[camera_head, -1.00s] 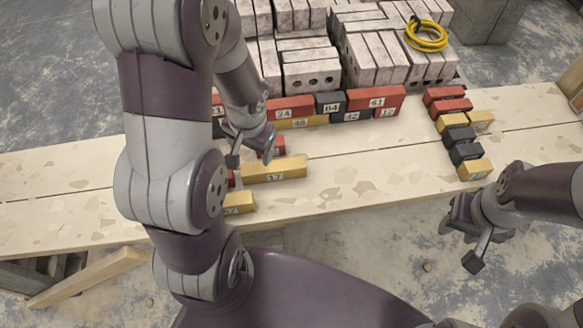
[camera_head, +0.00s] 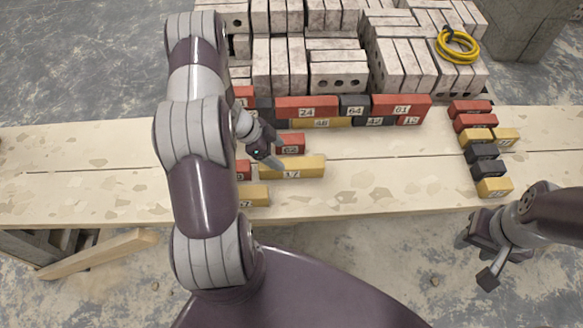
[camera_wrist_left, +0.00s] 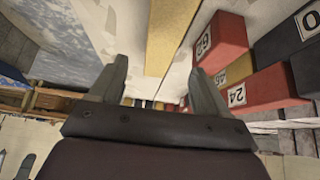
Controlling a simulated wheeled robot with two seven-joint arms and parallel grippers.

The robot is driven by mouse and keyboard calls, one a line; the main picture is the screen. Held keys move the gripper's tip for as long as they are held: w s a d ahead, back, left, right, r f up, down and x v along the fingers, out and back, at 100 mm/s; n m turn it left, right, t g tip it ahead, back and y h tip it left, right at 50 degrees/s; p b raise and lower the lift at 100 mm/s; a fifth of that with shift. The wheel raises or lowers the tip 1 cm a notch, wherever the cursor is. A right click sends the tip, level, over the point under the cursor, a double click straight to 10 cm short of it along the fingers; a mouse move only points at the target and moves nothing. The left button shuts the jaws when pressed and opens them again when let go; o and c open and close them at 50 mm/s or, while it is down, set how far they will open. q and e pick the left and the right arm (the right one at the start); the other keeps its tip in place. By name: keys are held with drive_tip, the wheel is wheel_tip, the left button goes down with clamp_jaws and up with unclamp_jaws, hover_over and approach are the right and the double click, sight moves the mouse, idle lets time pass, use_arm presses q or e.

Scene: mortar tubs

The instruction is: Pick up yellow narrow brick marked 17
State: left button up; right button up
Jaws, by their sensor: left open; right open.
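The yellow narrow brick marked 17 (camera_head: 305,167) lies flat on the plank bench, its label facing the front. In the left wrist view the yellow brick (camera_wrist_left: 172,30) shows at the top, beyond the fingertips. My left gripper (camera_head: 274,160) is just above and behind the brick's left part, and partly hides it. In the left wrist view my left gripper (camera_wrist_left: 156,82) has its two fingers apart with nothing between them. My right gripper (camera_head: 474,258) is open and empty, in front of the bench at the right.
A red brick marked 64 or similar (camera_head: 291,143) lies close behind the yellow one. Another yellow brick (camera_head: 256,195) lies in front at left, partly behind my arm. A row of red, yellow and dark bricks (camera_head: 306,106) stands behind. Bare bench (camera_head: 390,175) lies to the right.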

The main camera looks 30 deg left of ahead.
sight(290, 163)
use_arm(q)
drive_tip(key=x, duration=1)
drive_tip(key=shift+a+f+b, duration=0.1)
drive_tip(key=shift+f+b, duration=0.1)
drive_tip(key=shift+b, duration=0.2)
drive_tip(key=shift+r, duration=0.15)
clamp_jaws()
